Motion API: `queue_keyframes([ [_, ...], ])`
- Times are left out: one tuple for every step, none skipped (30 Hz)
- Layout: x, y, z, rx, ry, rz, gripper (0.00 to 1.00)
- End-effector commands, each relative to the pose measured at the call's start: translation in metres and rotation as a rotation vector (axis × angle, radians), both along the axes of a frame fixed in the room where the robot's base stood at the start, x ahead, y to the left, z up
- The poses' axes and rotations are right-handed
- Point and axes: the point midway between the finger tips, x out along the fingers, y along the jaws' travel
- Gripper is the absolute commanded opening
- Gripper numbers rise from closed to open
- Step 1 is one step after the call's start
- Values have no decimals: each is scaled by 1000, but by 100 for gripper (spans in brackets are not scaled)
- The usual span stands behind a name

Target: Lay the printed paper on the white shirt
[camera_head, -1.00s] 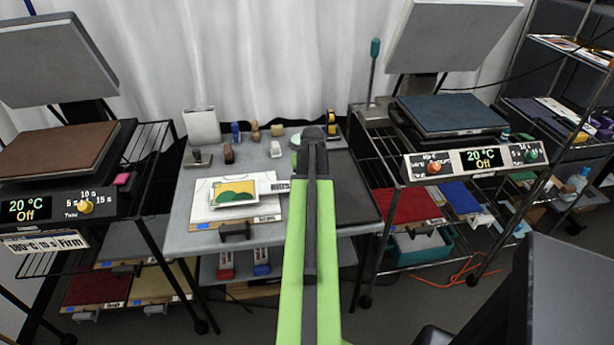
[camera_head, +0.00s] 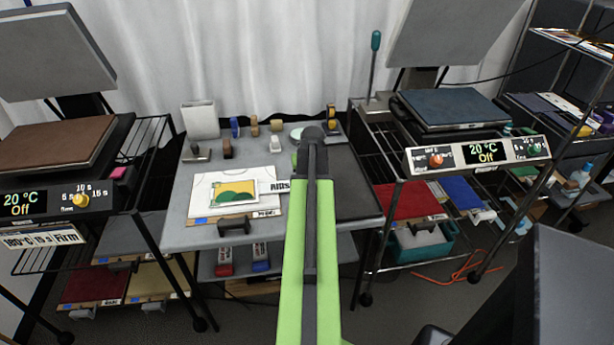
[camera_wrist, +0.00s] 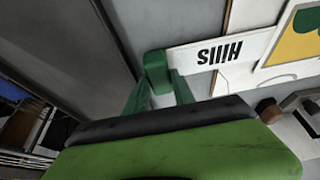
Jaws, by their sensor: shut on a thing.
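The printed paper (camera_head: 235,190), with a yellow and green hills picture, is over the white shirt (camera_head: 204,183) in the head view. Its white lettered tab (camera_head: 275,187) sticks out to the right towards my arm. In the wrist view my green gripper (camera_wrist: 160,88) is shut on the end of this tab (camera_wrist: 220,53), and part of the picture (camera_wrist: 298,40) shows at the upper right. My arm hides the gripper in the head view. The paper looks flat and close to the shirt; I cannot tell whether it touches all over.
The shirt lies on a board with a dark handle (camera_head: 235,224) on the grey table (camera_head: 185,236). Tape rolls and small blocks stand behind it. A brown-plated press (camera_head: 50,152) is at the left and a blue-plated press (camera_head: 450,112) at the right.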

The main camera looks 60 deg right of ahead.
Motion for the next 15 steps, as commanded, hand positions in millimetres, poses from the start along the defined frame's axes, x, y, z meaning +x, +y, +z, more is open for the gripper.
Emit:
queue_keyframes([
  [0, 0, -2, 0, 0, 0, 0],
  [0, 0, -3, 0, 0, 0, 0],
  [0, 0, -3, 0, 0, 0, 0],
  [0, 0, -4, 0, 0, 0, 0],
  [0, 0, -5, 0, 0, 0, 0],
  [0, 0, -3, 0, 0, 0, 35],
  [0, 0, -3, 0, 0, 0, 39],
  [0, 0, -3, 0, 0, 0, 43],
  [0, 0, -3, 0, 0, 0, 48],
  [0, 0, -3, 0, 0, 0, 52],
  [0, 0, -3, 0, 0, 0, 56],
  [0, 0, -3, 0, 0, 0, 56],
  [0, 0, -3, 0, 0, 0, 56],
  [0, 0, -3, 0, 0, 0, 56],
  [0, 0, -3, 0, 0, 0, 56],
])
